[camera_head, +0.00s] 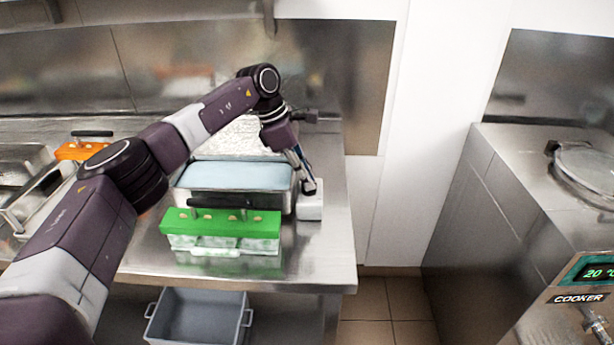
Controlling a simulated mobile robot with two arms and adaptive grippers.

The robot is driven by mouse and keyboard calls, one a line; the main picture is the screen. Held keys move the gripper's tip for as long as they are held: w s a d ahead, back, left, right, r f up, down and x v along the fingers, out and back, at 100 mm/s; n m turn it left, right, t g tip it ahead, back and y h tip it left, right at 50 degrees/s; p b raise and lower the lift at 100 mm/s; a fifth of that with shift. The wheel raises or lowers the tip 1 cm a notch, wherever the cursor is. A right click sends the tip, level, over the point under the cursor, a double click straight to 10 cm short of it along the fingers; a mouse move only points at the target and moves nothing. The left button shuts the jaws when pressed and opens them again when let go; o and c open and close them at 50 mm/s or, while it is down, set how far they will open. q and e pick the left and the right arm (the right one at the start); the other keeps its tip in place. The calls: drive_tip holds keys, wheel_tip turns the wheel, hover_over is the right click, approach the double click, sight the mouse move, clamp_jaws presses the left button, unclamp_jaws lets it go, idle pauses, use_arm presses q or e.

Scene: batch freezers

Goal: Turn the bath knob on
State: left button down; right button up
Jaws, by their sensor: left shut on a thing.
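The bath (285,200) is a metal tank of pale blue liquid on the steel counter. A small white box (311,210) stands at its right end. My left arm comes in from the left and reaches over the bath. My left gripper (309,185) points down at the top of the white box and is shut on a small dark part there, which looks like the bath knob. The fingers hide most of the knob, so I cannot tell which way it is turned. My right gripper is not in view.
A green-topped mould with a dark handle (222,222) stands in front of the bath. An orange-topped one (79,151) is at the left, by metal trays. A grey bin (197,315) is below. The cooker (579,297) stands right, across a floor gap.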

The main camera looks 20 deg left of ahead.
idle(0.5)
use_arm(q)
drive_tip(key=c, duration=2)
unclamp_jaws()
drive_tip(key=v, duration=1.2)
